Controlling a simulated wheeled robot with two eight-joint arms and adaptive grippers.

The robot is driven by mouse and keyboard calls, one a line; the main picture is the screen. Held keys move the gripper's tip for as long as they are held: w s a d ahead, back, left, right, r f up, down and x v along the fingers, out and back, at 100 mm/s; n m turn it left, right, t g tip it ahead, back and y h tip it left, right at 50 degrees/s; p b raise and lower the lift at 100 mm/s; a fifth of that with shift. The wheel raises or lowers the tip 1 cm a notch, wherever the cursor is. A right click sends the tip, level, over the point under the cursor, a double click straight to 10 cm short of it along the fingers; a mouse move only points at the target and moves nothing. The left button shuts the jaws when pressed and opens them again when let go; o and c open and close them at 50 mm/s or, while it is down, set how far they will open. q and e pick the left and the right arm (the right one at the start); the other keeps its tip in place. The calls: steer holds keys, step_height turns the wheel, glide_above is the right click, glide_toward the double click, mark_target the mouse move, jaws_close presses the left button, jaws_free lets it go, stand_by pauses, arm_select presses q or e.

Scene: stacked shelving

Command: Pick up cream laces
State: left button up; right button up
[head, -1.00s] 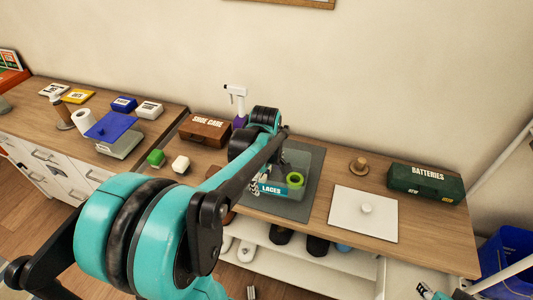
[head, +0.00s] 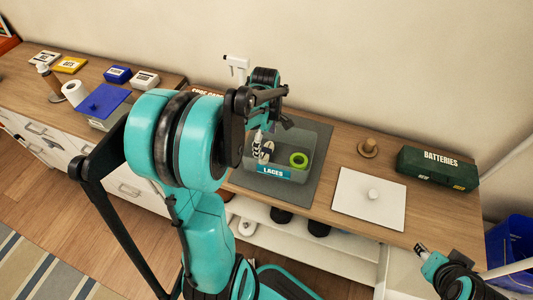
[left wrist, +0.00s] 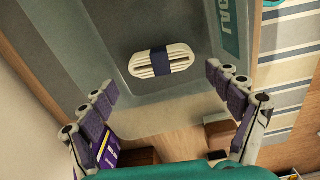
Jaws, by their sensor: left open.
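The cream laces (left wrist: 161,62) are a small cream bundle with a navy band, lying on the floor of a grey see-through bin (left wrist: 185,105) in the left wrist view.
A white spray bottle (head: 236,66) stands behind.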

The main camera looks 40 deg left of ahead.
mark_target(266, 150)
arm_select(q)
steer(key=f, duration=0.1)
steer(key=f+b, duration=0.1)
steer(key=f, duration=0.1)
steer(key=shift+d+f, duration=0.1)
steer(key=shift+d, duration=0.2)
steer(key=shift+f+b, duration=0.4)
steer(key=shift+f, duration=0.05)
steer(key=shift+r, duration=0.1)
steer(key=shift+c, duration=0.9)
steer(key=c, duration=0.5)
steer(key=shift+c, duration=0.2)
steer(key=shift+r, duration=0.1)
